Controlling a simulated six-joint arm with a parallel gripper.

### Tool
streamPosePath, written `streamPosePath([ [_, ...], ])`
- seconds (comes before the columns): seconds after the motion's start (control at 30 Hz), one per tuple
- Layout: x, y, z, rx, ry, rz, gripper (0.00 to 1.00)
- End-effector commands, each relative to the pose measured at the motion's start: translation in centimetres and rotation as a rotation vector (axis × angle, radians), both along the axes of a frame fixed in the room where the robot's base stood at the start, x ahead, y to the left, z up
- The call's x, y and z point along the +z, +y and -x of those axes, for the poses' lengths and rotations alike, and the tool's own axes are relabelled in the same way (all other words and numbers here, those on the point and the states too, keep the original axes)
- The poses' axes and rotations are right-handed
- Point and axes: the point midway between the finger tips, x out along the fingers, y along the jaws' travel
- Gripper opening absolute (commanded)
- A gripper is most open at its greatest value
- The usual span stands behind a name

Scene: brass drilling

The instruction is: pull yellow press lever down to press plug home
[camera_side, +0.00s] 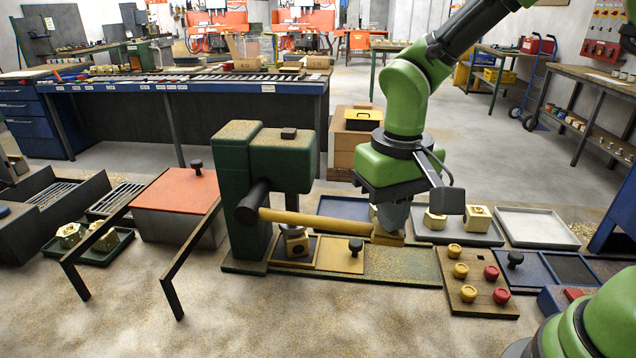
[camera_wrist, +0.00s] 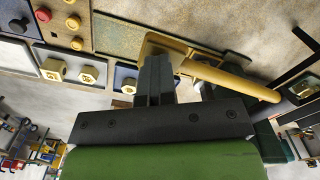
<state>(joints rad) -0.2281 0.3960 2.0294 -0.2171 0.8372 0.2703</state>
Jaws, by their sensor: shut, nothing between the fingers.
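The yellow press lever (camera_side: 320,219) runs from a dark hub on the green press (camera_side: 240,170) out to the right, close to level with its free end a little lower. My gripper (camera_side: 388,226) is shut and empty at that free end, its tips at the end block. In the wrist view my fingers (camera_wrist: 156,62) are together against or just over the lever's end (camera_wrist: 165,42); exact contact is unclear. The lever (camera_wrist: 235,80) stretches right from there. A brass block (camera_side: 296,244) sits under the press head; a plug in it cannot be made out.
A board with red and yellow knobs (camera_side: 470,280) lies right of the press base. A grey tray with brass blocks (camera_side: 460,229) and an empty grey tray (camera_side: 538,228) lie behind it. A red-topped box (camera_side: 178,190) and dark rails stand left.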

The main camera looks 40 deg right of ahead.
Motion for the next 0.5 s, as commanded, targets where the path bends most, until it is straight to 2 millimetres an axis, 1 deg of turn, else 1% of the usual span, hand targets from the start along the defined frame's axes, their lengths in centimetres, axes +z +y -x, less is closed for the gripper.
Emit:
streamPosePath([
  [0.27,-0.1,0.0,0.0,0.001,0.002,0.001,0.00],
  [0.5,1.0,0.0,-0.1,0.001,-0.003,0.001,0.00],
])
